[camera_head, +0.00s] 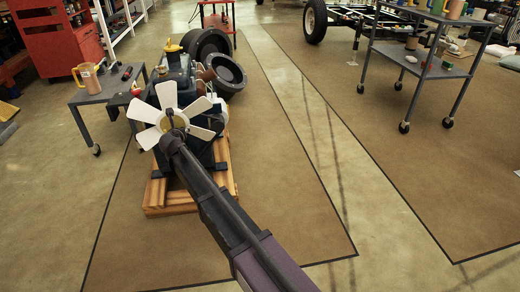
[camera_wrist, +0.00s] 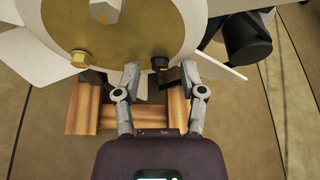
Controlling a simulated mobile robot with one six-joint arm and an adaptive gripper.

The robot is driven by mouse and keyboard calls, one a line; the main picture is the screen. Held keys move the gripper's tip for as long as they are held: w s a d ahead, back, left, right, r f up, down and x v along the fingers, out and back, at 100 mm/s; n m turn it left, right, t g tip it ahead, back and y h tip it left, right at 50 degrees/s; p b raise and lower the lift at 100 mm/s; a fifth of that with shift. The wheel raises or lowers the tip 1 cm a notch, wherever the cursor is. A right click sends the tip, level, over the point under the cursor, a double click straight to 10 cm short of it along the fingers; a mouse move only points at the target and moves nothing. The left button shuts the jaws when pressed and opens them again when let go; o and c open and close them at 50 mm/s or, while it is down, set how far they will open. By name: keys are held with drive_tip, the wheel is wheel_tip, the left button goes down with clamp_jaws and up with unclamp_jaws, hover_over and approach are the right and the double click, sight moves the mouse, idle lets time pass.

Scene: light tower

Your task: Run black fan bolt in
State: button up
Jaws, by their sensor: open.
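The white-bladed fan (camera_head: 150,117) is on the front of a dark engine (camera_head: 178,85). In the wrist view its round brass-coloured hub plate (camera_wrist: 120,35) fills the upper part. The black fan bolt (camera_wrist: 159,63) sits at the plate's lower right edge. My gripper (camera_wrist: 160,74) is open, with one finger on each side of the black bolt and just below it. I cannot tell whether the fingers touch it. A brass bolt (camera_wrist: 80,58) sits at the lower left of the plate. In the head view my arm hides most of the gripper.
The engine stands on a wooden pallet (camera_head: 170,208). A grey wheeled cart (camera_head: 420,70) stands at right. The floor between is clear.

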drive_tip(key=s+r+n+t+h+p, duration=0.1)
drive_tip(key=s+r+n+h, duration=0.15)
drive_tip(key=s, duration=0.45)
drive_tip(key=s+r+n+t+h+p, duration=0.1)
drive_tip(key=s+n, duration=0.2)
drive_tip(key=s, duration=0.3)
drive_tip(key=d+m+g+h+p, duration=0.3)
drive_tip(key=d+m+g+p, duration=0.4)
drive_tip(key=d+m, duration=1.5)
drive_tip(key=shift+s+d+f+g+p, duration=0.25)
drive_tip(key=shift+d+g+p, duration=0.25)
drive_tip(key=shift+d, duration=4.15)
drive_tip(key=shift+d, duration=0.1)
